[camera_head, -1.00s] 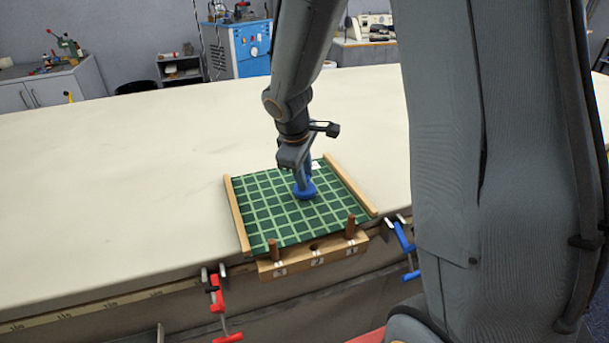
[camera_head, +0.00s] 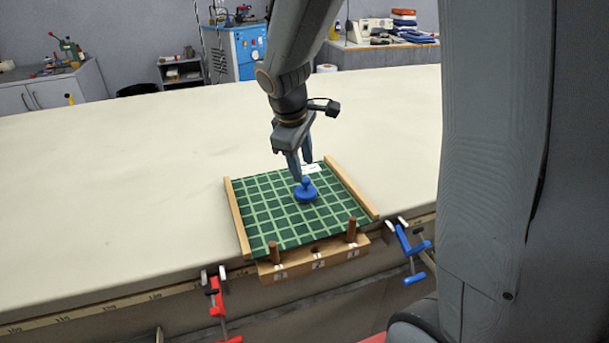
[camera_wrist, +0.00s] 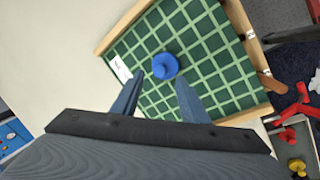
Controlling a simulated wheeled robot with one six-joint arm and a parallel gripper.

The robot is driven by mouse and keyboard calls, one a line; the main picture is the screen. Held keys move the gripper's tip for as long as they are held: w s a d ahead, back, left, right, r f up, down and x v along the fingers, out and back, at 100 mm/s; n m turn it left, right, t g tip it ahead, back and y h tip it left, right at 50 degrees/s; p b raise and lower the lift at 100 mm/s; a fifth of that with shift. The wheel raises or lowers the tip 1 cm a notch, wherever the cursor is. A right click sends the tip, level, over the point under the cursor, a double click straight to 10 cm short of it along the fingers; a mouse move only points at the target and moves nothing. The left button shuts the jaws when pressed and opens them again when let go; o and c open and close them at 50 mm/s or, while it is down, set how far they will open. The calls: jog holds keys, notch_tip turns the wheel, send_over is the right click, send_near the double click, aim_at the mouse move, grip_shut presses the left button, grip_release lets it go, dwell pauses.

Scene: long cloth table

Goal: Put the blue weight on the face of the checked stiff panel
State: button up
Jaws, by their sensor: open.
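The blue weight (camera_head: 306,192) stands upright on the face of the green checked panel (camera_head: 270,215), a little right of its middle in the head view. It also shows in the wrist view (camera_wrist: 165,66), resting on the checks (camera_wrist: 215,62). My gripper (camera_head: 302,178) is open just above and behind the weight, with its fingers apart from the knob. In the wrist view my gripper's fingers (camera_wrist: 158,85) are spread, with nothing between them, and the weight lies beyond their tips.
Wooden rails (camera_head: 238,217) flank the panel, and a numbered wooden block (camera_head: 315,259) with two brown pegs sits at its front edge. Red (camera_head: 217,297) and blue (camera_head: 408,245) clamps grip the table edge. The cloth table (camera_head: 120,170) is clear to the left.

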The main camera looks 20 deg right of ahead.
jog(key=v, duration=0.6)
jog(key=s+f+m+g+y, duration=0.1)
jog(key=s+f+m+y, duration=0.1)
jog(key=s+f+m, duration=0.7)
jog(key=s+f, duration=0.2)
jog(key=s, duration=0.4)
jog(key=shift+s+f+g+b, duration=0.2)
jog(key=shift+g+b, duration=0.1)
jog(key=shift+a, duration=0.1)
